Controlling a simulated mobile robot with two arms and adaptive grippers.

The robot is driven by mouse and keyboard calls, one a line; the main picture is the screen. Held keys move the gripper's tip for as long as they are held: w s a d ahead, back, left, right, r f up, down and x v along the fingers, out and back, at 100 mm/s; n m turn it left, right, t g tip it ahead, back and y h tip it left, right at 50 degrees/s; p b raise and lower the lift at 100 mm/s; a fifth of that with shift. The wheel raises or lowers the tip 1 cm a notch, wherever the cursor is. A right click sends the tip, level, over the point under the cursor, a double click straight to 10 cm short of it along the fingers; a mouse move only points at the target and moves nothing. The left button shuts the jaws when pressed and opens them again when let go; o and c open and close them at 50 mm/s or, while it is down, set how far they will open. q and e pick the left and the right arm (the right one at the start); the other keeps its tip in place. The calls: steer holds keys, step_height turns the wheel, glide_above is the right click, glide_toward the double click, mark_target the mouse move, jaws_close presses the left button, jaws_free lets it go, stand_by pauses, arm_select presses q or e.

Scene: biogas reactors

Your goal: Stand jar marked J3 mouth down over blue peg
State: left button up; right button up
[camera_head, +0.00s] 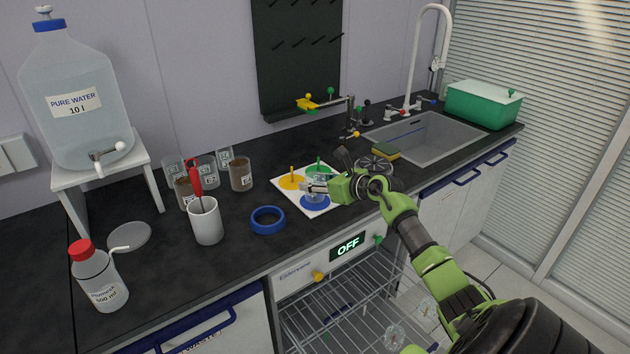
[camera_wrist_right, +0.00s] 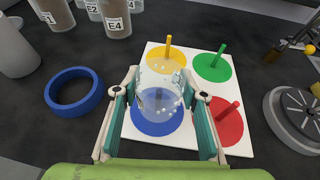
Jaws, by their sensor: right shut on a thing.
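My right gripper (camera_head: 318,187) is shut on a clear jar (camera_wrist_right: 160,75) with white specks on its wall; no mark on it is readable. The jar is over the blue disc (camera_wrist_right: 155,122) of a white board (camera_head: 331,206). The blue peg (camera_wrist_right: 158,97) shows through the clear wall. I cannot tell whether the jar's rim touches the board. In the head view the jar is partly hidden by the fingers, above the blue disc (camera_head: 314,203).
Yellow (camera_wrist_right: 168,46), green (camera_wrist_right: 220,55) and red (camera_wrist_right: 231,110) pegs stand close by on the board. A blue ring (camera_head: 268,220), white cup (camera_head: 206,221) and labelled jars (camera_head: 241,175) are to the left. The sink (camera_head: 425,136) is right; an open rack (camera_head: 345,315) is below.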

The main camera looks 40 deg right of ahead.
steer(key=shift+f, duration=0.45)
steer(key=o, duration=1.2)
steer(key=shift+o, duration=0.2)
steer(key=shift+s, duration=0.15)
steer(key=v, duration=1.1)
steer(key=shift+s+r, duration=0.25)
steer(key=shift+s, duration=0.1)
